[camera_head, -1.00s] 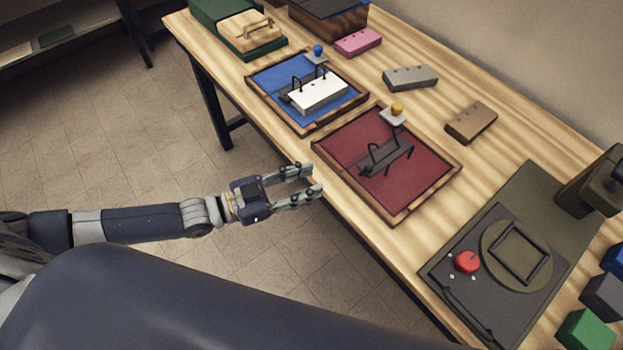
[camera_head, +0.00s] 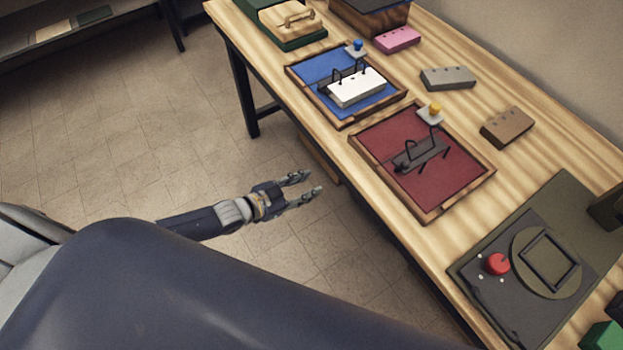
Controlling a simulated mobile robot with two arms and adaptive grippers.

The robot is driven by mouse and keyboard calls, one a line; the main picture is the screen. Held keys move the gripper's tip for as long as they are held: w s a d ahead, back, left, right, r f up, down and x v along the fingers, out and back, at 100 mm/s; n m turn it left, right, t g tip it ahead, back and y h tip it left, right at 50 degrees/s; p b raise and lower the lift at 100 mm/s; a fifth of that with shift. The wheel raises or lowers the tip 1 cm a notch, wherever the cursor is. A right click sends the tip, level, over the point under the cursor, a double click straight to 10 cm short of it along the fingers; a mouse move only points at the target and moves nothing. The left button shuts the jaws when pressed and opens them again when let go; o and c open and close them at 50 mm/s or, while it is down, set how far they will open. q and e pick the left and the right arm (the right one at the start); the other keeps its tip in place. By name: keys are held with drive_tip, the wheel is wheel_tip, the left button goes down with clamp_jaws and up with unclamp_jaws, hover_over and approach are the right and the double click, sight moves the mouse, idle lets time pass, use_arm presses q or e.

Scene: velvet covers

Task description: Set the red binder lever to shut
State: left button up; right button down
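The red binder (camera_head: 453,181) lies open in a wooden-rimmed tray near the table's front edge. Its dark ring mechanism (camera_head: 420,153) has thin black rings standing up, and no paper block is on it. The lever seems to be the dark piece at the mechanism's lower left end (camera_head: 402,168); its position is too small to tell. My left gripper (camera_head: 307,184) is to the left of the binder, off the table's front edge and over the floor. Its fingers are apart with nothing between them. My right gripper does not show.
A blue binder (camera_head: 311,70) with a white block (camera_head: 357,88) lies behind the red one. Pink (camera_head: 398,39), grey (camera_head: 448,78) and brown (camera_head: 507,127) blocks lie along the back. A dark device with a red knob (camera_head: 497,264) stands at right. The wooden table (camera_head: 410,106) has bare strips between.

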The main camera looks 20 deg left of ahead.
use_arm(q)
drive_tip(key=shift+s+a+f+n+y, duration=0.15)
drive_tip(key=shift+s+a+f+y, duration=0.1)
drive_tip(key=shift+a+f, duration=0.45)
drive_tip(key=shift+s+a+f+n+y, duration=0.15)
drive_tip(key=shift+s+a+f+y, duration=0.15)
drive_tip(key=shift+f, duration=0.6)
drive_tip(key=shift+w, duration=0.1)
